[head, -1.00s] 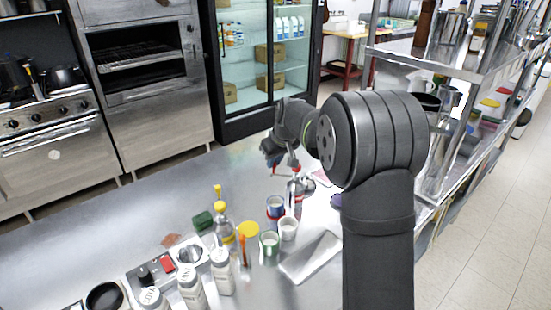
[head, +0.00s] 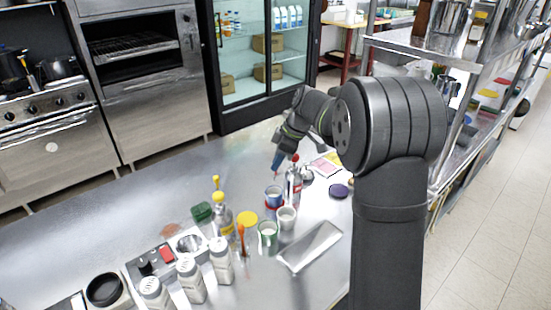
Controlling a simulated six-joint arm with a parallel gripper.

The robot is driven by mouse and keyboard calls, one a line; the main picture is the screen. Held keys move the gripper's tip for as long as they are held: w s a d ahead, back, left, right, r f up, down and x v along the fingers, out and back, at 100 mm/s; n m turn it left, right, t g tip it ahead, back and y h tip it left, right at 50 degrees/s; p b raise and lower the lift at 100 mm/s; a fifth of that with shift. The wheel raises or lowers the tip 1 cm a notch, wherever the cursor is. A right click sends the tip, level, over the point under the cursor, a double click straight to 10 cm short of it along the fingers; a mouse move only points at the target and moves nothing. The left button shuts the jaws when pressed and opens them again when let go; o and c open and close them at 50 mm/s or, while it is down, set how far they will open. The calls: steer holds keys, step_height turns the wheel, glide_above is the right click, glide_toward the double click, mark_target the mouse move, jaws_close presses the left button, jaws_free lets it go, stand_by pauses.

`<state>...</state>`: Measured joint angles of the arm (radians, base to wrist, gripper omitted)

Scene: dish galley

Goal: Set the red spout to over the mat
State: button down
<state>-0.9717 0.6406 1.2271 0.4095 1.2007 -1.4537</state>
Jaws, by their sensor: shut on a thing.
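The red spout (head: 295,158) shows as a small red part on top of a slim grey bottle (head: 294,183) near the middle of the counter. My gripper (head: 281,158) reaches down from the back right and is shut on the spout; its fingers cover most of it, so its exact direction is hard to tell. The bottle stands upright. A pink and pale yellow mat (head: 326,166) lies flat on the counter, to the right of the bottle, partly behind my arm.
A blue-banded can (head: 273,197), a white cup (head: 287,218) and a green-banded cup (head: 267,234) stand close in front. A yellow-topped pump bottle (head: 221,214) is left. A purple lid (head: 339,190) and a metal tray (head: 310,246) lie right. The counter's back left is clear.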

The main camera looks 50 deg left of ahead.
steer(key=shift+d+n, duration=0.25)
steer(key=shift+n, duration=0.15)
steer(key=c, duration=1.4)
jaws_free()
steer(key=v, duration=1.7)
steer(key=shift+w+a+r, duration=0.1)
steer(key=shift+w+r, duration=0.05)
steer(key=shift+w, duration=0.25)
steer(key=x, duration=1.7)
steer(key=shift+s+f, duration=0.2)
steer(key=shift+s, duration=0.2)
steer(key=shift+r, duration=0.1)
